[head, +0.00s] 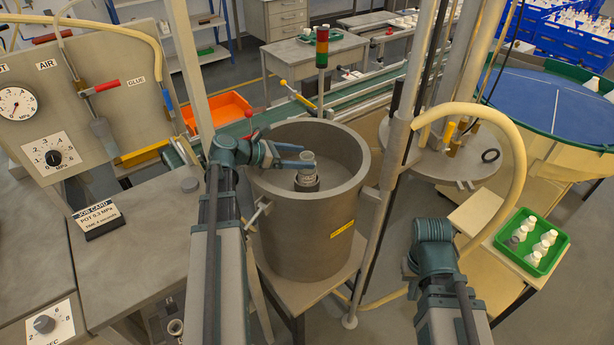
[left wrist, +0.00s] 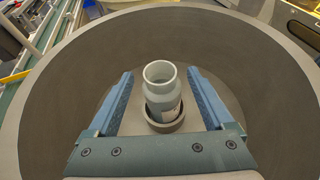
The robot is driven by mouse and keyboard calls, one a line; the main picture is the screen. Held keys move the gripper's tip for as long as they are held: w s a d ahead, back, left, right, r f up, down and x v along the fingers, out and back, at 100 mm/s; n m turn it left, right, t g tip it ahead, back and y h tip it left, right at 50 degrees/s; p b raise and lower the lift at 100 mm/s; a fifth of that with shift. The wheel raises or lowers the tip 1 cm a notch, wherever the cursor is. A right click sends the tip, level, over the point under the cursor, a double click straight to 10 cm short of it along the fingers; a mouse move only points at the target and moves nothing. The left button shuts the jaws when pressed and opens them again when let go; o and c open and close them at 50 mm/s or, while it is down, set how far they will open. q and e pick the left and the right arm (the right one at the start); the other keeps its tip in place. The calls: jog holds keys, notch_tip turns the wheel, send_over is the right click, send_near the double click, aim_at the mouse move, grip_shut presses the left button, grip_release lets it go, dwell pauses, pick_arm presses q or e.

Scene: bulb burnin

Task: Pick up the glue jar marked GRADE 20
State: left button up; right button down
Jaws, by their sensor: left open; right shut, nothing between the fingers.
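An open-topped pale grey jar (head: 308,160) stands in a dark round holder (head: 306,183) inside the large grey pot (head: 262,220). A label shows on the side of the jar (left wrist: 161,100), but I cannot read its grade. My left gripper (head: 301,157) reaches over the pot's left rim. It is open, with one blue finger on each side of the jar in the left wrist view (left wrist: 160,75) and gaps between them. My right gripper (head: 432,232) is away from the pot, at the lower right, shut and empty.
The pot's wall surrounds the jar. A vertical post (head: 393,160) stands right of the pot. A green tray (head: 532,242) of white bottles sits at the right. A job card (head: 98,221) stands on the left bench, near a gauge panel (head: 85,105).

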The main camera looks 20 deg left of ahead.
pick_arm(q)
jog(key=shift+x, duration=0.95)
grip_shut()
